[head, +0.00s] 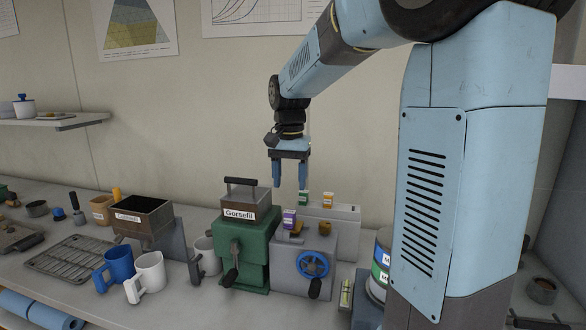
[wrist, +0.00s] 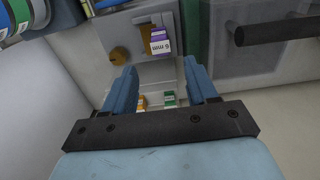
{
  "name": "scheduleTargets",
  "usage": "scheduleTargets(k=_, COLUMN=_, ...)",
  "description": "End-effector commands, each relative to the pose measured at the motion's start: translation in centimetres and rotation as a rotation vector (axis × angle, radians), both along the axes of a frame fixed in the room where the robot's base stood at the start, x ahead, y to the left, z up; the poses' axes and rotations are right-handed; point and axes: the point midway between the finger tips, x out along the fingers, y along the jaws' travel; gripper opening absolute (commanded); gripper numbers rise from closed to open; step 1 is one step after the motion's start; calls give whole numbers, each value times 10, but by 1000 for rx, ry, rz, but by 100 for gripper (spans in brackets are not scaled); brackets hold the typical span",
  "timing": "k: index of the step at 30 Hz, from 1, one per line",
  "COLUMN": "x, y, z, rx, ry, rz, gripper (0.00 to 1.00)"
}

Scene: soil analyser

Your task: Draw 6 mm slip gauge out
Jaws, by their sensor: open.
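The 6 mm slip gauge (wrist: 159,42) has a purple and white label reading "6 mm" in the wrist view. It sits at a brass-coloured part on top of the grey machine (wrist: 175,75), and its lower end is hidden. In the head view the purple gauge (head: 289,217) shows on the grey machine (head: 290,262), which has a blue handwheel (head: 313,265). My gripper (head: 290,187) is open and empty above the machine, fingers pointing down. In the wrist view the gauge lies just beyond the fingertips (wrist: 159,68), apart from them.
A green-labelled block (head: 303,198) and an orange-labelled block (head: 327,200) stand on a pale box (head: 345,214) behind the machine. The green "Gorsefil" mill (head: 243,250) with its top handle (head: 241,182) stands close on the left. Striped cans (head: 379,265) stand at right.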

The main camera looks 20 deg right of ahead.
Motion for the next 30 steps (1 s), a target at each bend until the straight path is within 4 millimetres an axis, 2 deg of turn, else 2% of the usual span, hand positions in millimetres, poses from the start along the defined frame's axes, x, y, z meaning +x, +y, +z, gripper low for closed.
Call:
scheduleTargets(k=3, x=-1, y=0, z=-21, rx=0, ry=4, rz=0, gripper=57)
scheduleTargets(k=15, x=-1, y=0, z=-82, rx=0, ry=2, rz=1, gripper=57)
scheduleTargets(k=22, x=0, y=0, z=-101, rx=0, ry=0, rz=1, gripper=57)
scheduleTargets(k=30, x=0, y=0, z=-105, rx=0, ry=0, rz=0, gripper=57)
